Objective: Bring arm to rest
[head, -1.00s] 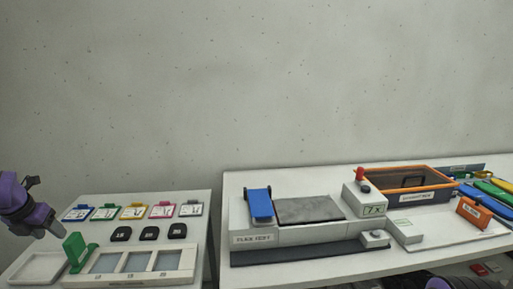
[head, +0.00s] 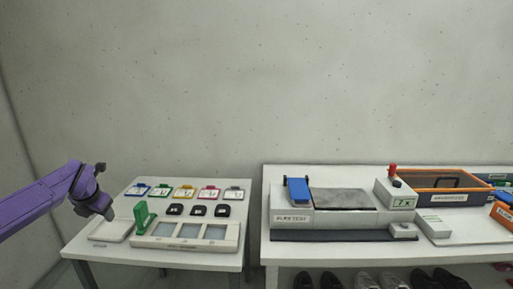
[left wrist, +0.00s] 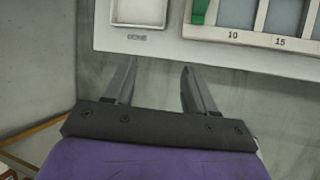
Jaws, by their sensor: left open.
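My left arm comes in from the left in the head view, purple with a dark gripper (head: 108,214) above the left edge of the small table. In the left wrist view my left gripper (left wrist: 157,78) shows two fingers spread apart with nothing between them. Ahead of the fingertips are a white tray (left wrist: 139,12) and a white holder with windows (left wrist: 215,33), labelled 10 and 15. In the head view the tray (head: 101,231) lies just below the gripper, and a green block (head: 142,218) stands at the holder's left end. My right gripper is out of view.
Colored tags (head: 184,191) and several black pieces (head: 199,210) lie on the small table. The larger table to the right carries a flex test machine (head: 296,216) and an orange-rimmed crate (head: 450,193). Shoes (head: 364,281) stand beneath it. A gap separates the tables.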

